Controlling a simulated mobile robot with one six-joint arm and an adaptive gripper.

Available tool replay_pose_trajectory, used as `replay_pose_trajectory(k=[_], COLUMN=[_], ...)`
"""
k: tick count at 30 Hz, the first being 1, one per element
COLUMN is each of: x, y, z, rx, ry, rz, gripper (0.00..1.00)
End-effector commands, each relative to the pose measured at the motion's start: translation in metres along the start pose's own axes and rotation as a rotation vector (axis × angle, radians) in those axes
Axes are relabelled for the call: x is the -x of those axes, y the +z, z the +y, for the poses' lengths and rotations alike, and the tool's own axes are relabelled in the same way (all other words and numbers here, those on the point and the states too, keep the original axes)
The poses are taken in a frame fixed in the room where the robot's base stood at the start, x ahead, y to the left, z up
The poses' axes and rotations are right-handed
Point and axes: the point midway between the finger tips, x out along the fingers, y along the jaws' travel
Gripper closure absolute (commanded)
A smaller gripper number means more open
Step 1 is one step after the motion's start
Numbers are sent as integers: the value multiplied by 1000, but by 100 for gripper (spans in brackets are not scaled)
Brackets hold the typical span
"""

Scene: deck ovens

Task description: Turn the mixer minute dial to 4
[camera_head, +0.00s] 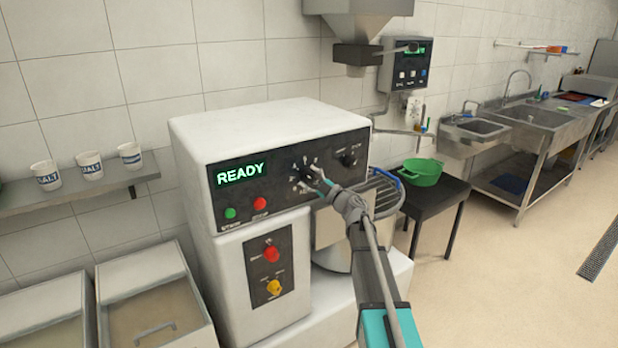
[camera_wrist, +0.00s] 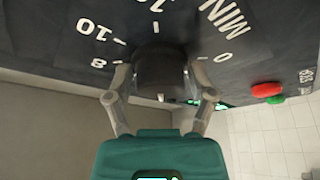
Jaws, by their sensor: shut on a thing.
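The white mixer (camera_head: 270,135) has a black panel with a lit READY display (camera_head: 240,173). Its minute dial (camera_head: 306,174) is a black knob ringed by white marks. In the wrist view the dial (camera_wrist: 160,70) shows close up, with upside-down MIN, 0, 8 and 10 legible around it. A small white mark shows on the knob's lower edge in that view; the numbers below it are hidden. My gripper (camera_head: 318,182) is at the dial, and its two fingers (camera_wrist: 160,82) are shut on the knob from either side.
A second knob (camera_head: 348,158) sits right of the dial. Green (camera_head: 230,213) and red (camera_head: 260,203) buttons are below the display. The steel bowl (camera_head: 332,235) is under the mixer head. A green colander (camera_head: 420,172) stands on a black table to the right.

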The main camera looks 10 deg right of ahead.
Motion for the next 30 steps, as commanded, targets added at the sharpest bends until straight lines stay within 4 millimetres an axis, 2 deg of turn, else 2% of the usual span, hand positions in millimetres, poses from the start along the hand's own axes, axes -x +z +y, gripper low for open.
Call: replay_pose_trajectory(k=[11,12,15,30], x=[-1,-1,-1,0], y=[0,0,0,0], z=[1,1,0,0], rx=[4,4,4,-7], ry=[-1,0,-1,4], rz=[1,1,0,0], gripper=[77,24,8,8])
